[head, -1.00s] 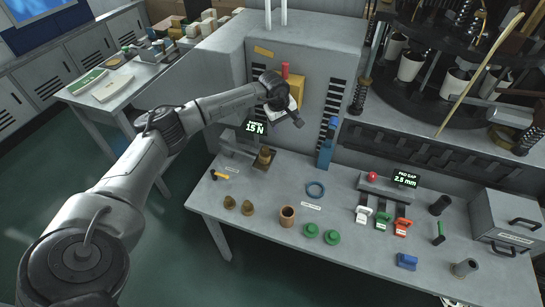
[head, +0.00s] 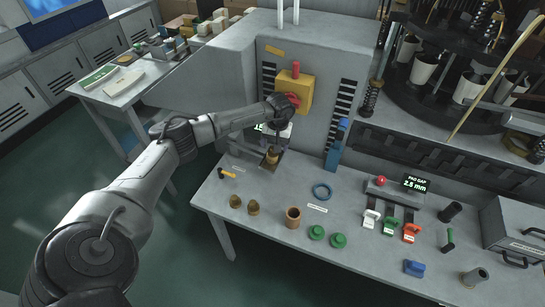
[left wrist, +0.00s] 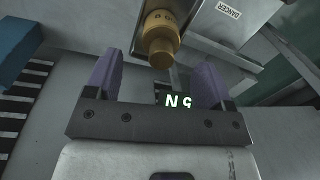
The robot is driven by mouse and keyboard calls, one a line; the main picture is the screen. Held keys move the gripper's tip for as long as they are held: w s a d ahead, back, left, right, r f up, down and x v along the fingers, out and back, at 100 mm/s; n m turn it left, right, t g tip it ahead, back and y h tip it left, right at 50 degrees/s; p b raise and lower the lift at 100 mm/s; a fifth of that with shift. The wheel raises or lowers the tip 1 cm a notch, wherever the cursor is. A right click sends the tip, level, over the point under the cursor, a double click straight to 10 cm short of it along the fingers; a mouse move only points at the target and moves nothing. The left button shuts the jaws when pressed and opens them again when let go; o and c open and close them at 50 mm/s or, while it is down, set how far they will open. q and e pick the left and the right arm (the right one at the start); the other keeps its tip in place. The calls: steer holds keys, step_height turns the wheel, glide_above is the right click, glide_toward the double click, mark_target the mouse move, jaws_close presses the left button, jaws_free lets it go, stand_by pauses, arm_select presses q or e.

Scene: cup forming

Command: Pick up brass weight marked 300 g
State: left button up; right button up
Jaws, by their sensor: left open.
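A brass weight (head: 271,156) stands on the force tester at the back left of the bench. It also shows in the left wrist view (left wrist: 159,38), with a stamped marking upside down and too partial to read surely. My left gripper (head: 274,141) is just above the weight in the head view and partly covers the tester. My right gripper is not in view.
Two small brass pieces (head: 235,201) and a copper-brown cup (head: 293,217) stand at the bench's front left. The tester's lit display (left wrist: 178,101) lies near the fingers.

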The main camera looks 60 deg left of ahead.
mark_target(273, 154)
arm_select(q)
steer(key=shift+s+a+f+b, duration=0.15)
steer(key=shift+f+b, duration=0.1)
steer(key=shift+f, duration=1.25)
steer(key=shift+s+a+f+b, duration=0.1)
steer(key=shift+f+b, duration=0.15)
steer(key=shift+f, duration=1.25)
steer(key=shift+c, duration=0.4)
steer(key=shift+r, duration=0.1)
steer(key=c, duration=1.1)
